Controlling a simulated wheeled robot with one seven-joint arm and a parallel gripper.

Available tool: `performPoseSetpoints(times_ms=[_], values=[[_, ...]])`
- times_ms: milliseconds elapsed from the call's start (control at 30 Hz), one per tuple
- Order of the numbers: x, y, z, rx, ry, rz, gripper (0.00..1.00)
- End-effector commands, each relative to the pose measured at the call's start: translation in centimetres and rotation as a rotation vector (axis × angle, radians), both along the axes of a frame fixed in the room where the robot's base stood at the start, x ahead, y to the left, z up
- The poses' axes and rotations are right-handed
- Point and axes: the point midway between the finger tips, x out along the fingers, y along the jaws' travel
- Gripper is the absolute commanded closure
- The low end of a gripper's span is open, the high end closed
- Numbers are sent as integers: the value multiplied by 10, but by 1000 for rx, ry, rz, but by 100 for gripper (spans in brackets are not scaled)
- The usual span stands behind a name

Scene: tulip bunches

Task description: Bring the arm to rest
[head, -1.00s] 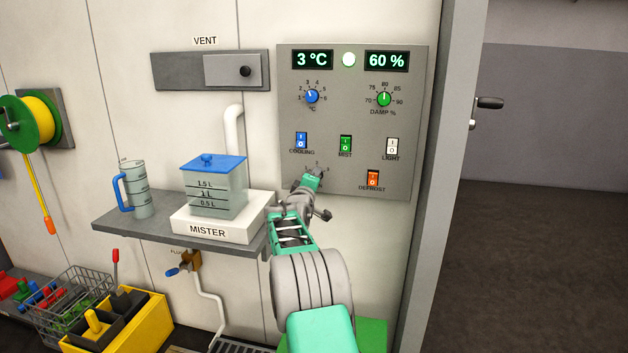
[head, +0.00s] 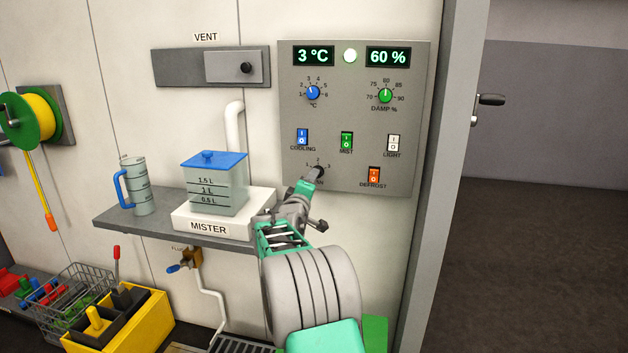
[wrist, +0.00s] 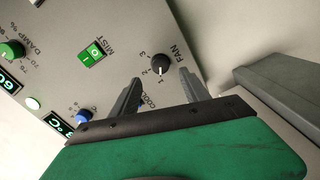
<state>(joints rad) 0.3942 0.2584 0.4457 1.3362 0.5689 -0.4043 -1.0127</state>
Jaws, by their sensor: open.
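My gripper (head: 312,177) is in front of the lower left of the grey control panel (head: 412,150), just below and in front of the black FAN knob (head: 320,170). In the wrist view my gripper (wrist: 160,80) has its two grey fingers spread and empty. The FAN knob (wrist: 161,65) shows in the gap beyond the fingertips, apparently clear of them. Its white mark points toward 1. In the head view my gripper partly hides the knob and its label.
The mister's water tank (head: 215,190) stands on a white base on the grey shelf (head: 112,222), close to the left of my arm. A measuring jug (head: 138,187) stands farther left. A yellow caddy (head: 150,325) is below. A door frame (head: 440,120) edges the right.

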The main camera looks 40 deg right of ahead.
Motion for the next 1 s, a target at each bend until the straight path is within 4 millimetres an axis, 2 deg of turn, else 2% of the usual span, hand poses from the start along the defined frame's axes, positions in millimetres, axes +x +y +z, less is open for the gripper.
performPoseSetpoints(times_ms=[433, 533, 567, 667, 700, 767, 800, 867, 900, 967, 1000], values=[[-5, 6, 1, 1, -2, 0, 46], [-4, 23, 12, 71, -10, 25, 46], [-5, 34, 17, 117, -14, 40, 46], [-14, 95, 30, 358, -16, 103, 46], [-23, 125, 32, 472, -7, 126, 46], [-41, 173, 32, 637, 20, 148, 46], [-57, 203, 31, 738, 45, 156, 46], [-83, 245, 28, 876, 91, 156, 46], [-103, 272, 26, 959, 126, 150, 46], [-137, 309, 23, 1071, 185, 133, 46], [-161, 333, 21, 1138, 229, 116, 46]])
